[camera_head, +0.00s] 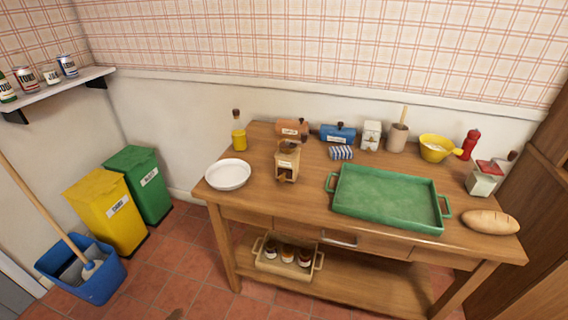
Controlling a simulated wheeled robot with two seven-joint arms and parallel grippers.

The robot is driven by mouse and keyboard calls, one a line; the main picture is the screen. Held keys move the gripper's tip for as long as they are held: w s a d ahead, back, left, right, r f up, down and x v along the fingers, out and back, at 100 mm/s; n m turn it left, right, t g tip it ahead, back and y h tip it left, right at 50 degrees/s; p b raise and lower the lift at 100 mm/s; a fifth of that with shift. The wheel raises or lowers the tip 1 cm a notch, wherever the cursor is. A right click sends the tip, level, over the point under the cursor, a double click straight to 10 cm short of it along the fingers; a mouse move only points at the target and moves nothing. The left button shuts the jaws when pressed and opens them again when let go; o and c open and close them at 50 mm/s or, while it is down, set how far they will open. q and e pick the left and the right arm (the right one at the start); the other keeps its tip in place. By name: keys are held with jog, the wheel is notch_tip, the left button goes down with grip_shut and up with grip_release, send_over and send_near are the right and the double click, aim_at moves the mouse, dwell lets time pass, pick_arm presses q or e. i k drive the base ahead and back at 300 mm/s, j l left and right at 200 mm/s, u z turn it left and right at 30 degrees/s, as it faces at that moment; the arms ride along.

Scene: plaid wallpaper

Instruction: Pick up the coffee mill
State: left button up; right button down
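A wooden box-shaped coffee mill (287,163) stands upright on the left part of the wooden table (310,195). It has a pale label and what looks like a small drawer low on its front. A reddish-brown labelled canister (292,127) is right behind it, and the mill's top overlaps it in the picture. A white plate (228,174) lies to its left, apart from it. Neither of my grippers is in view, and nothing is touching the mill.
A green tray (388,200) fills the table's middle right. Bins (112,212) stand left. Bare wood fronts the mill.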

aim_at(286, 156)
jog(key=i+j+z, duration=0.2)
jog(key=i, duration=0.2)
jog(key=i+z, duration=0.2)
jog(key=i, duration=0.25)
